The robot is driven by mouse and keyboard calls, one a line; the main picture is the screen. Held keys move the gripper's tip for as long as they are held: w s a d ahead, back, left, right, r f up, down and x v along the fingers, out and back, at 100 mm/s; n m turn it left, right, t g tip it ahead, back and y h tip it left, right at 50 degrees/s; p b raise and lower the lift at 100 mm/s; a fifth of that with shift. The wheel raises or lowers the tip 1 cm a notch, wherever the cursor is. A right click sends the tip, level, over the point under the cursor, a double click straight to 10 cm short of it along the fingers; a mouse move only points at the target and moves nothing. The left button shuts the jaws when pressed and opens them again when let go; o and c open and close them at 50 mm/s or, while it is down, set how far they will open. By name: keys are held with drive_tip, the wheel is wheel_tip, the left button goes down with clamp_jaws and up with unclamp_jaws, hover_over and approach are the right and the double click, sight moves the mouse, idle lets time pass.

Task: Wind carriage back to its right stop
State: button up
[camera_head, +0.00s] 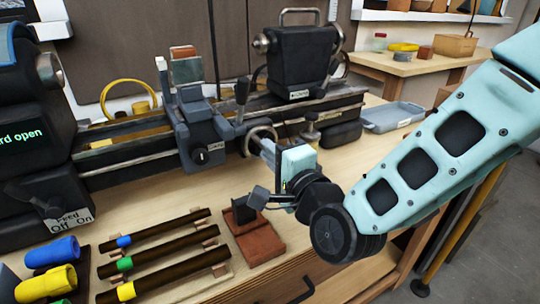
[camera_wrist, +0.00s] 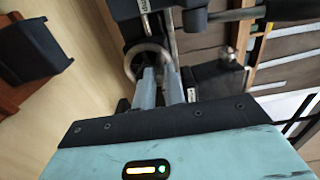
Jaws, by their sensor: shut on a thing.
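The carriage (camera_head: 200,135) is a dark grey block on the lathe bed (camera_head: 125,127), with a tool post (camera_head: 187,70) on top. Its metal handwheel (camera_head: 262,130) is a ring at the carriage's right front and also shows in the wrist view (camera_wrist: 133,58). My gripper (camera_head: 267,150) reaches it from the lower right. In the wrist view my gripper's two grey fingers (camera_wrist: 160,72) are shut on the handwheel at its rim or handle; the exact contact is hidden. A stretch of bed lies between the carriage and the tailstock (camera_head: 300,62). I cannot make out the right stop.
The headstock (camera_head: 25,120) stands at left with a feed switch (camera_head: 62,222). Colour-banded dark rods (camera_head: 155,255), blue and yellow pieces (camera_head: 50,265) and a reddish block (camera_head: 258,240) lie in front. A grey tray (camera_head: 392,117) sits behind my arm.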

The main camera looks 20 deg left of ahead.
drive_tip(key=shift+o, duration=0.2)
drive_tip(key=shift+w+r, duration=0.2)
drive_tip(key=shift+r, duration=0.55)
drive_tip(key=shift+o, duration=0.8)
drive_tip(key=shift+w+d+r, duration=0.2)
drive_tip(key=shift+w+d, duration=0.15)
drive_tip(key=shift+w, duration=0.3)
drive_tip(key=o, duration=0.4)
drive_tip(key=shift+d, duration=0.1)
drive_tip(key=shift+f, duration=0.15)
drive_tip(key=shift+f, duration=0.15)
drive_tip(key=b+v, duration=0.1)
drive_tip(key=v, duration=0.6)
